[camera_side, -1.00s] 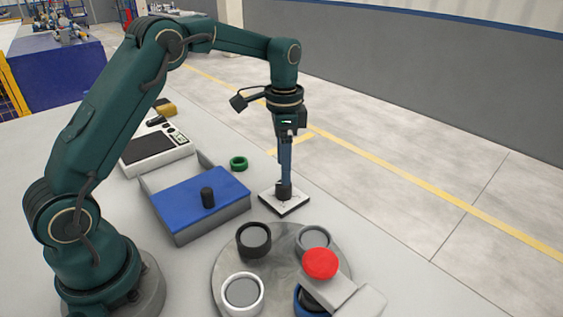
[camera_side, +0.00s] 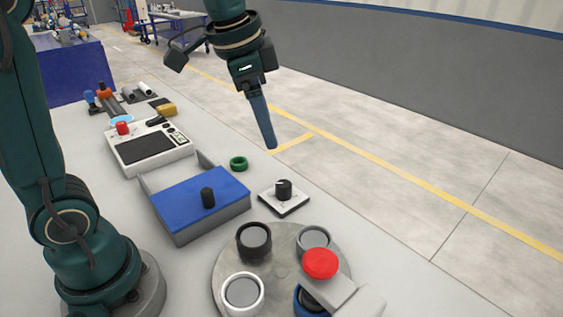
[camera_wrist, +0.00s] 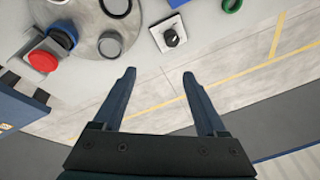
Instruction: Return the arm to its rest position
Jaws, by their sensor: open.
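My gripper (camera_side: 268,138) is raised above the table, up and left of the black knob piece (camera_side: 284,190) on its white square plate (camera_side: 282,206). In the wrist view my gripper (camera_wrist: 158,76) shows two separate fingers with nothing between them. The black knob piece (camera_wrist: 171,38) also shows there, beyond the fingertips. It stands upright on the plate, apart from my gripper.
A round grey turntable (camera_side: 284,268) with several ring-shaped holders and a red button (camera_side: 320,263) stands at front. A blue-topped box (camera_side: 185,200) with a black peg (camera_side: 208,197), a green ring (camera_side: 239,163) and a control panel (camera_side: 150,148) stand on the table.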

